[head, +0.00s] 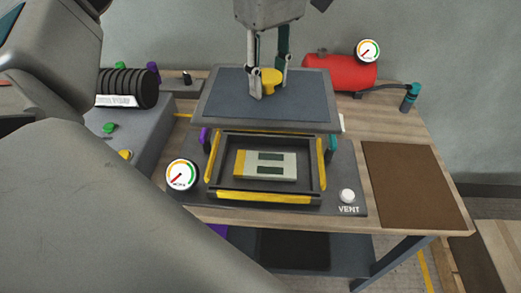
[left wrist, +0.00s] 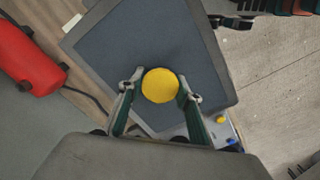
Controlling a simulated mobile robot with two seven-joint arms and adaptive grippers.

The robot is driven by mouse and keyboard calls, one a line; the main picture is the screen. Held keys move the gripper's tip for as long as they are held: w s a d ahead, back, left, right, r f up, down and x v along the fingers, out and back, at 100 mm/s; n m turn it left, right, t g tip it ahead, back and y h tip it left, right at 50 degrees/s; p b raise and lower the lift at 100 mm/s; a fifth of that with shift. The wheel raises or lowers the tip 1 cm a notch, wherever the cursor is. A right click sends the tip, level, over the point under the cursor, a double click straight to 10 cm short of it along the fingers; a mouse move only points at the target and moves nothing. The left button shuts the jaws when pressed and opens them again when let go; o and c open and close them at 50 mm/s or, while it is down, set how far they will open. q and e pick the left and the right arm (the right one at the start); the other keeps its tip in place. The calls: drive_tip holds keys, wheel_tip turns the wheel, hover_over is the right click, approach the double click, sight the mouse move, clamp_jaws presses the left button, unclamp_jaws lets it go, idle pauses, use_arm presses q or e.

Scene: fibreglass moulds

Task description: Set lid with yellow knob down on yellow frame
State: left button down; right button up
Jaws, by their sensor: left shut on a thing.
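The lid (head: 222,99) is a flat dark blue-grey plate with a yellow knob (head: 271,79). My left gripper (head: 268,86) is shut on the knob and holds the lid above the back part of the yellow frame (head: 264,198). The lid looks nearly level in the head view. In the left wrist view the knob (left wrist: 160,86) sits between the fingers, with the lid (left wrist: 120,45) beneath. My right gripper is not in view.
A gauge (head: 182,176) and a white VENT button (head: 347,195) flank the frame. A red tank (head: 340,73) with a gauge stands behind right. A brown mat (head: 410,185) lies bare at right. A black coil (head: 127,86) stands at left.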

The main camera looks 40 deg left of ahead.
use_arm(q)
wheel_tip(320, 180, down, 20)
drive_tip(key=shift+r+b, duration=0.1)
drive_tip(key=shift+b, duration=0.85)
drive_tip(key=c, duration=1.4)
unclamp_jaws()
wheel_tip(320, 180, up, 12)
drive_tip(key=shift+f+p, duration=0.1)
drive_tip(key=shift+p, duration=0.4)
